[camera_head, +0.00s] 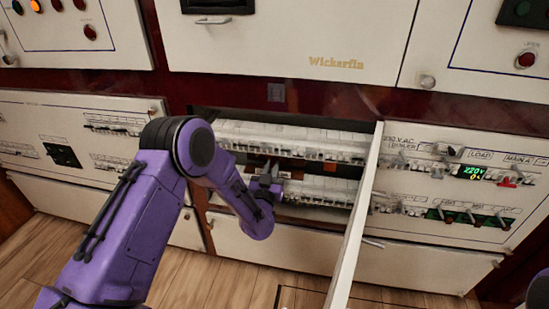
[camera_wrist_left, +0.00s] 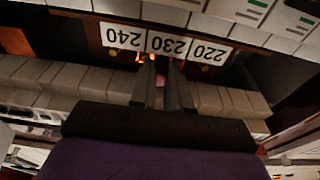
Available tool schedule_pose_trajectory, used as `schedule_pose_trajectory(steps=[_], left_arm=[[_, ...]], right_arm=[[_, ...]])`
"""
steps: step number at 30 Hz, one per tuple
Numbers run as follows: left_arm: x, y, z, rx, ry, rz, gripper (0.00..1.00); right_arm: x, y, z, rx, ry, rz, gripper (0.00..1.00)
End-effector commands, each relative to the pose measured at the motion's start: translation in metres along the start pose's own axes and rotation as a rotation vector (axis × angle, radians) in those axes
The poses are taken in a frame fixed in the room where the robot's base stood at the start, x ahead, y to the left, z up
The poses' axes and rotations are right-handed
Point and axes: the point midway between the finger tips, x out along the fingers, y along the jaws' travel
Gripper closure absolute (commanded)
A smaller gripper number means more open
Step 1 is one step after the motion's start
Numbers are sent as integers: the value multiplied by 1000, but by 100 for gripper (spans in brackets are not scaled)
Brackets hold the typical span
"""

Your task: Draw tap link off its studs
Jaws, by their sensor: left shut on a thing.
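My left gripper (camera_head: 268,172) reaches into the open panel bay between the upper and lower breaker rows. In the left wrist view its two fingers (camera_wrist_left: 161,72) are close together, tips just below the 230 label (camera_wrist_left: 168,45). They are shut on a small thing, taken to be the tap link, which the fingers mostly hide. Small orange-copper glints, perhaps studs or link metal, show at the fingertips. I cannot tell whether the link still touches its studs. Labels 240 (camera_wrist_left: 124,38) and 220 (camera_wrist_left: 208,51) stand on either side. My right gripper is not in view.
An upper breaker row (camera_head: 300,140) and a lower breaker row (camera_head: 320,190) lie close above and below the gripper. The open white door (camera_head: 352,225) stands out to the right of the bay. A right-hand panel (camera_head: 440,185) carries switches and a green display.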

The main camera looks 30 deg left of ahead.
Motion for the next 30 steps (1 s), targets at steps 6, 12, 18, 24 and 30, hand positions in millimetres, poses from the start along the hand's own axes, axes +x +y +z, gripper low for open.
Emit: schedule_pose_trajectory(steps=[6,12,18,24,30], left_arm=[[-11,0,-2,1,-1,1,100],[-20,0,-4,1,-1,1,100],[-29,0,-5,1,0,1,100],[-34,0,-6,1,0,0,100],[-49,1,-8,1,-1,2,100]], right_arm=[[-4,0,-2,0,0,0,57],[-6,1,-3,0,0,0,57],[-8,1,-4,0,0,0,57],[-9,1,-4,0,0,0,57],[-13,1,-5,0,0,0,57]])
